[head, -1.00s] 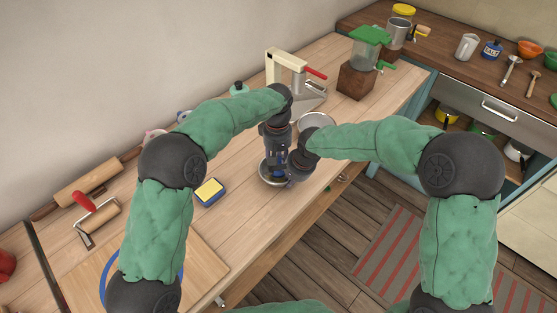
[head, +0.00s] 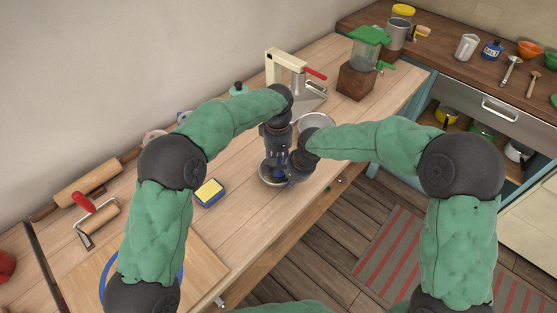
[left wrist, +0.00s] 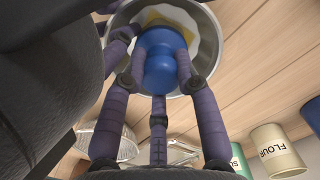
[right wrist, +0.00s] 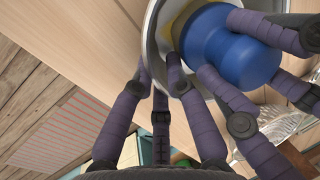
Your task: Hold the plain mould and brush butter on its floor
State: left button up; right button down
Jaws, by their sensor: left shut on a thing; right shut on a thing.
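The plain mould, a round grey metal bowl (head: 264,180), stands near the table's front edge, mostly covered by my grippers in the head view. Its inside shows in the left wrist view (left wrist: 208,62), with pale white and yellow patches on the floor. My left gripper (left wrist: 160,72) is shut on the blue brush handle (left wrist: 160,45), inside the mould. The bristles are hidden, and I cannot tell whether they touch the floor. My right gripper (right wrist: 160,78) is shut on the mould's rim (right wrist: 150,38), beside the brush handle (right wrist: 228,45).
Another round metal tin (head: 318,121) stands just behind the grippers. A yellow-and-blue sponge (head: 209,192) lies to the left. A cream press with a red handle (head: 290,68) and a green-topped grinder (head: 366,55) stand further back. The table's front edge is close on the right.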

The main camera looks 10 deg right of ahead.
pick_arm(q)
jog(key=shift+a, duration=0.15)
jog(key=shift+w+d+f, duration=0.2)
jog(key=shift+w+d, duration=0.1)
jog(key=shift+a, duration=0.2)
jog(key=shift+a+r, duration=0.1)
jog(key=shift+s+d+r, duration=0.1)
jog(key=shift+s+d, duration=0.2)
jog(key=shift+s, duration=0.05)
jog(key=shift+a, duration=0.35)
jog(key=shift+w+d+f, duration=0.2)
jog(key=shift+w+d, duration=0.15)
jog(key=shift+d, duration=0.05)
